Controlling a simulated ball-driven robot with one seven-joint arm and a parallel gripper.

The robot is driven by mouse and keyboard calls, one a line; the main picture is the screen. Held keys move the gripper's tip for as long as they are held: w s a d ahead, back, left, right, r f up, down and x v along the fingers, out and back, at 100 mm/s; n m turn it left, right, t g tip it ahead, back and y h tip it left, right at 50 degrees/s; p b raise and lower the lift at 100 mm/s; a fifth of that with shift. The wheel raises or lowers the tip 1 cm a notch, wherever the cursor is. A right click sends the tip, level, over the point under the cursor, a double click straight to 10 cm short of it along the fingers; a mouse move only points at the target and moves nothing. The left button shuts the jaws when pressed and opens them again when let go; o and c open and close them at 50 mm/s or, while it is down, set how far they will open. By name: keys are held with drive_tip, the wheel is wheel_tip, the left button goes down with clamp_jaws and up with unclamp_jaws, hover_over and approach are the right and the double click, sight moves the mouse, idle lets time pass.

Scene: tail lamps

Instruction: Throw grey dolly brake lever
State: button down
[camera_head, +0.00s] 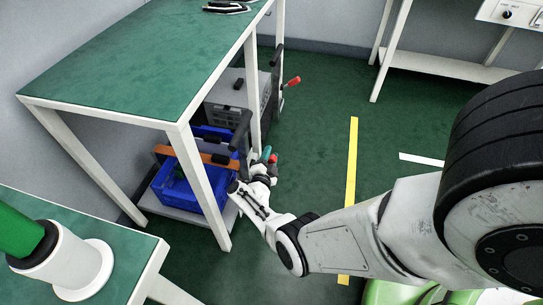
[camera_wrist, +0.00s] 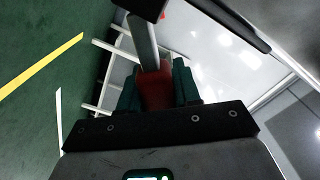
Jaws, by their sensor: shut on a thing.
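My gripper (camera_wrist: 157,88) is shut on a red lever grip (camera_wrist: 154,92), with a teal finger pad on each side in the wrist view. A grey shaft (camera_wrist: 143,42) runs from the grip towards the top of that view. In the head view my gripper (camera_head: 267,157) is low beside the near load under the green-topped table, and a little red shows at its fingers. A second red-handled lever (camera_head: 291,82) stands farther back, beside a grey case (camera_head: 232,92). My fingers partly hide the held grip, and the lever's pivot is not clear.
The green-topped table (camera_head: 150,60) stands over the loads, with a white leg (camera_head: 203,190) close to my gripper. Blue crates (camera_head: 180,188) sit on a low pale platform. Green floor with a yellow line (camera_head: 351,165) lies open to the right.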

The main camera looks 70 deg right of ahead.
drive_tip(key=shift+w+r+n, duration=0.15)
drive_tip(key=shift+n, duration=0.25)
drive_tip(key=c, duration=0.9)
unclamp_jaws()
drive_tip(key=shift+a, duration=0.1)
drive_tip(key=shift+s+a+p, duration=0.15)
drive_tip(key=shift+a+p, duration=0.5)
drive_tip(key=shift+a, duration=1.15)
drive_tip(key=shift+s+a+p, duration=0.15)
drive_tip(key=shift+a+p, duration=0.55)
drive_tip(key=shift+a, duration=1.05)
drive_tip(key=shift+s+a+p, duration=0.15)
drive_tip(key=shift+a+p, duration=0.5)
drive_tip(key=shift+a, duration=1.15)
